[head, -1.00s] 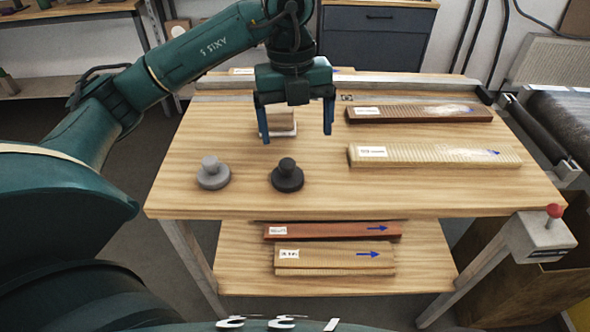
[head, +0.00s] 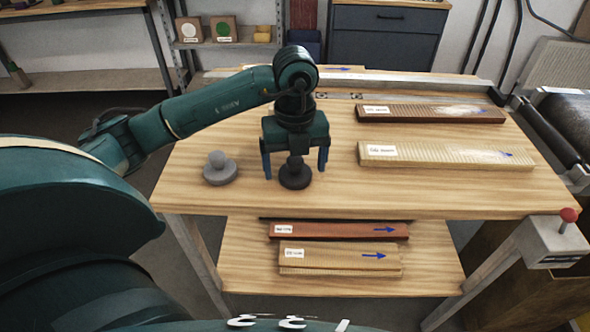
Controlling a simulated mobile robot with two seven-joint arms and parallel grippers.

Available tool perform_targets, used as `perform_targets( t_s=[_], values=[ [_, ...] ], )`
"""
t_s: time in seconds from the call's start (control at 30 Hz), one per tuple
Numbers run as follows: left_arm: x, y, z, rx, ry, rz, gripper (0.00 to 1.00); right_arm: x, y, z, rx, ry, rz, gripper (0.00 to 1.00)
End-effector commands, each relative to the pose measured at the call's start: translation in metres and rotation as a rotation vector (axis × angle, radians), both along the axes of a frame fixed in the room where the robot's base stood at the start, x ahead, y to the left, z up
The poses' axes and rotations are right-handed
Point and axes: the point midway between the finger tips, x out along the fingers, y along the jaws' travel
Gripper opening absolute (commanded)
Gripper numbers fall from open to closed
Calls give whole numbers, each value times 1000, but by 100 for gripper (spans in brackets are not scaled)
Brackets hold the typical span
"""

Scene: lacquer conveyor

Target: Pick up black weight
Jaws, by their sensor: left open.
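The black weight (head: 295,179), a round base with a knob on top, stands upright on the wooden table (head: 250,199). My left gripper (head: 296,172) is open and points down over it, with one finger on each side of the weight. The knob is between the fingers; I cannot tell whether either finger touches it. My right gripper is not in view.
A grey weight (head: 219,170) of the same shape stands just left of the black one. Two ribbed boards, one dark brown (head: 430,114) and one pale (head: 440,156), lie at the right. More boards (head: 340,256) lie on the lower shelf. A red-knobbed box (head: 553,240) is at the right corner.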

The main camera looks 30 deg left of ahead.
Motion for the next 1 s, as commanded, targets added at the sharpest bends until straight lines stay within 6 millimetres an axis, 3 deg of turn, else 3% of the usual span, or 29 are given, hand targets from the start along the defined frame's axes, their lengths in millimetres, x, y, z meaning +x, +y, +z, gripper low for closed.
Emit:
perform_targets(
  t_s=[0.1,0.37,1.0],
  values=[
    [0,0,-10,-1,1,-1,86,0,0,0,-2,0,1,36],
    [0,0,-11,0,0,-1,85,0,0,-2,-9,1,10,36],
    [0,0,-11,-1,1,-1,32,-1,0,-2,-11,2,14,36]
  ],
)
